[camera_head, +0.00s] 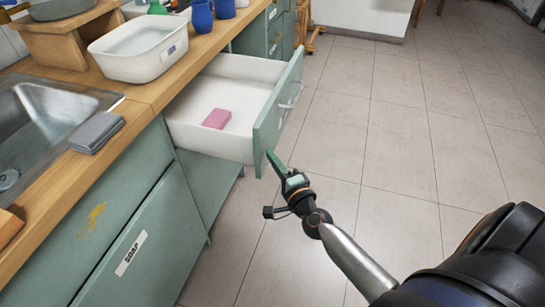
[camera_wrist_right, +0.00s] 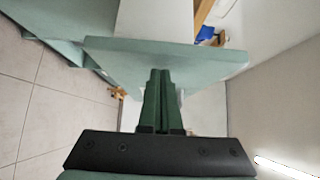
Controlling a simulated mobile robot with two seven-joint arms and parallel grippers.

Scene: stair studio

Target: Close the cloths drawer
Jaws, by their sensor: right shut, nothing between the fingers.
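The cloths drawer (camera_head: 185,130) stands pulled far out of the green counter in the head view. A folded pink cloth (camera_head: 217,118) lies on its white floor. Its green front panel (camera_head: 277,104) faces right and carries a pale handle (camera_head: 291,97). My right gripper (camera_head: 271,157) is shut and empty at the near bottom end of that panel. In the right wrist view the shut fingers (camera_wrist_right: 161,75) overlap the green panel (camera_wrist_right: 205,58); I cannot tell whether they touch it. My left gripper is not in view.
The wooden counter (camera_head: 142,92) holds a white basin (camera_head: 138,62), blue cups and a grey folded cloth (camera_head: 97,132) by the metal sink (camera_head: 40,115). A closed green front labelled SOAP (camera_head: 140,255) is below. The tiled floor (camera_head: 400,130) to the right is clear.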

